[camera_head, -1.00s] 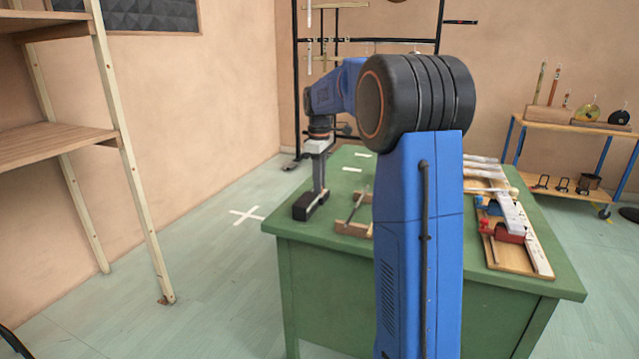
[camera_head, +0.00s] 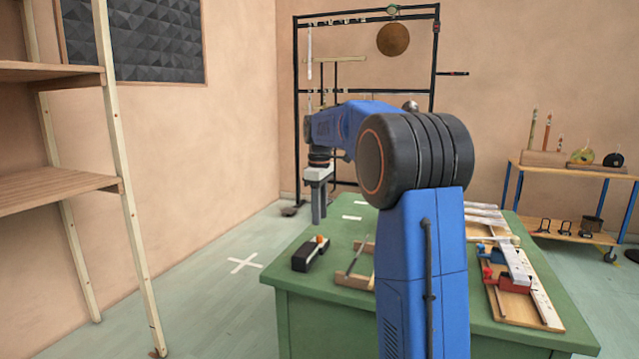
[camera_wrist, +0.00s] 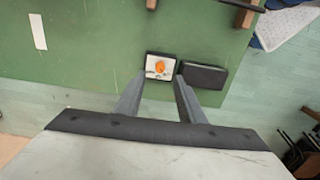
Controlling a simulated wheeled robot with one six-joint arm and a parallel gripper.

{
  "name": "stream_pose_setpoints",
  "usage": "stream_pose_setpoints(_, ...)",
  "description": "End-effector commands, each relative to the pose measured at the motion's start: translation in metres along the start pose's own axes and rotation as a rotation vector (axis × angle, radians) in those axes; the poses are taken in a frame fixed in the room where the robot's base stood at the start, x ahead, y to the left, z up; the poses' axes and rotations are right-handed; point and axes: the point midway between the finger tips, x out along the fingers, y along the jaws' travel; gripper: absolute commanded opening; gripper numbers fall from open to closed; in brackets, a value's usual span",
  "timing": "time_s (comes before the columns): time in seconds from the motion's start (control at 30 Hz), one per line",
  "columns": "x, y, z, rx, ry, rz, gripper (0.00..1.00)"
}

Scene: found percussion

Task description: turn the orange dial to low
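The orange dial (camera_head: 319,239) sits on a small black box (camera_head: 309,256) near the left edge of the green table. In the wrist view the orange dial (camera_wrist: 159,67) is on a pale plate with a dark rim, beside a plain black block part (camera_wrist: 203,77). Its pointer setting is too small to read. My gripper (camera_head: 318,220) hangs above and behind the box in the head view, apart from it. In the wrist view my gripper (camera_wrist: 160,82) is open and empty, its two fingers spread either side of the dial's line, with the dial just beyond the tips.
A wooden frame with a rod (camera_head: 357,262) stands right of the box. A wooden board with red and blue clamps (camera_head: 505,267) lies on the table's right side. The green table (camera_head: 330,299) is bare in front. A wooden shelf (camera_head: 55,190) stands left; a black rack is behind.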

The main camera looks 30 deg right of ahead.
Motion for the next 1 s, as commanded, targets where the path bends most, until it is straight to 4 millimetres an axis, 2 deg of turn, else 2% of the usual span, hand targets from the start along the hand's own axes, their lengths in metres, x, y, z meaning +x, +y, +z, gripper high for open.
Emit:
stream_pose_setpoints(0.3,-0.064,0.001,0.0,0.0,0.001,0.002,0.36)
stream_pose_setpoints(0.5,-0.093,0.001,0.0,0.0,0.001,0.002,0.36)
stream_pose_setpoints(0.7,-0.106,0.0,0.0,0.0,0.0,0.0,0.36)
stream_pose_setpoints(1.0,-0.108,0.0,0.0,0.0,0.0,0.0,0.36)
